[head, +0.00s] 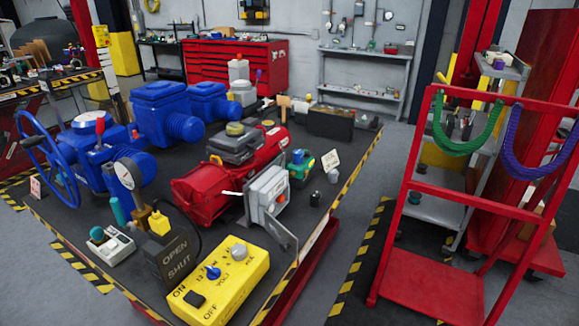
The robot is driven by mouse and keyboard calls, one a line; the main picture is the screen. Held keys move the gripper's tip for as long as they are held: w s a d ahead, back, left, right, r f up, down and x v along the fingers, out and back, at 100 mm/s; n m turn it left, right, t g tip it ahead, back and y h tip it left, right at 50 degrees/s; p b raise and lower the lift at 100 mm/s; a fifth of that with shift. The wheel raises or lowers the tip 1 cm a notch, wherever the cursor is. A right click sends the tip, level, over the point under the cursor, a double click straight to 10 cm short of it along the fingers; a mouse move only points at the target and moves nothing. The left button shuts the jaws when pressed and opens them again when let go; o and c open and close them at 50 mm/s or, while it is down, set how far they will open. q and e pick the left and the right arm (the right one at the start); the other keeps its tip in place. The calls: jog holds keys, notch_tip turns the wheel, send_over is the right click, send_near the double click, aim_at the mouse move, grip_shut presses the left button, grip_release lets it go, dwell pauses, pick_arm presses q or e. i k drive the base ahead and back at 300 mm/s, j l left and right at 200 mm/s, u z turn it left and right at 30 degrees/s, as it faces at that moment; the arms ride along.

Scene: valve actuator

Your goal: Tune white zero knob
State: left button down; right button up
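A yellow control box (222,284) lies at the near edge of the dark worktable. On its top are a pale grey-white round knob (239,251), a blue knob (213,272) and a black switch (194,299). The small print beside the knobs is too small to read surely, so I cannot tell whether the pale knob is the zero knob. A grey panel box (267,194) with small round parts is on the front of a red actuator (222,183). Neither gripper shows in the head view.
The worktable (335,194) also bears blue valve actuators (165,113), a dial gauge (127,176) on a stand and a black OPEN/SHUT block (174,256). A red cart (427,290) stands at the right. Floor is clear between table and cart.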

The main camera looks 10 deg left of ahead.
aim_at(270, 209)
jog(key=k+l+u, duration=0.1)
jog(key=l+u, duration=0.15)
jog(key=l, duration=0.15)
jog(key=k+l+u, duration=0.25)
jog(key=l, duration=0.15)
jog(key=l+u, duration=0.25)
jog(key=k+l, duration=0.05)
jog(key=l, duration=0.05)
